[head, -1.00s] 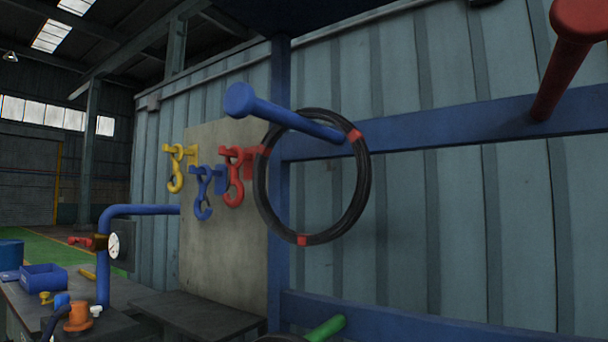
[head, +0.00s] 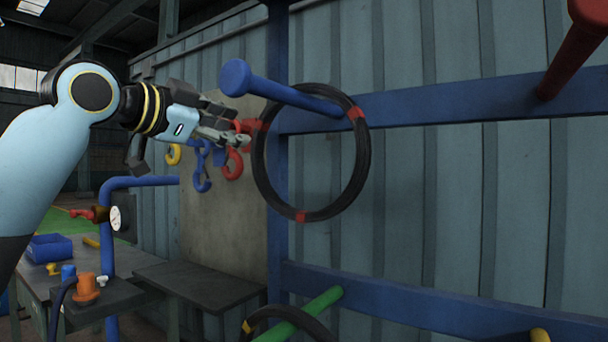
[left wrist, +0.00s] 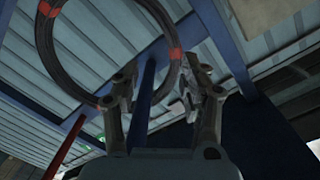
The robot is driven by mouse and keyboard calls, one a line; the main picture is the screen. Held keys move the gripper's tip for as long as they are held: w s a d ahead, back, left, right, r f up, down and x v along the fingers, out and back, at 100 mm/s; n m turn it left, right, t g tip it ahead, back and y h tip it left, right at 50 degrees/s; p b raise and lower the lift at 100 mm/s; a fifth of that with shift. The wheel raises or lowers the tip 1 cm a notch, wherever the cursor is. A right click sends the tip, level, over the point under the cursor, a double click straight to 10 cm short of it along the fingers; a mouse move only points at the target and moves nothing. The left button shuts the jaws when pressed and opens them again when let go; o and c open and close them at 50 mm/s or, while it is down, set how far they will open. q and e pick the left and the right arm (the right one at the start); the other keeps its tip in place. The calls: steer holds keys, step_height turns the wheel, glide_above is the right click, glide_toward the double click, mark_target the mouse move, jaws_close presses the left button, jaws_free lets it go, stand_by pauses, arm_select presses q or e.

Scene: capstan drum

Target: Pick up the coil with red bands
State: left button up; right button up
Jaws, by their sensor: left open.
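The black coil with red bands (head: 361,172) hangs on a blue peg (head: 280,91) of the blue rack. In the left wrist view, the coil (left wrist: 47,50) shows beyond my open left fingers (left wrist: 160,75). The peg (left wrist: 143,105) runs between those fingers in the picture; I cannot tell how near it is. My right gripper is not in view.
A red peg (head: 571,52) sticks out at upper right. Below, another dark coil (head: 262,318) hangs by a green peg (head: 305,312). Yellow, blue and red hooks (head: 233,165) hang on a board behind my gripper. A workbench (head: 195,284) stands lower left.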

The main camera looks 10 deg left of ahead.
arm_select(q)
glide_toward(268, 109)
steer(key=shift+m+t+h, duration=0.3)
steer(key=shift+t, duration=0.1)
steer(key=x, duration=0.4)
steer(key=p+x, duration=0.1)
steer(key=shift+w+a+f, duration=0.15)
steer(key=shift+w+f, duration=0.25)
steer(key=shift+w, duration=0.05)
steer(key=p+x, duration=0.1)
steer(key=x, duration=0.4)
steer(key=shift+w+d+f+p, duration=0.1)
steer(key=shift+w+d+p, duration=0.15)
steer(key=shift+p, duration=0.1)
steer(key=shift+s+a, duration=0.1)
steer(key=shift+s, duration=0.05)
jaws_close()
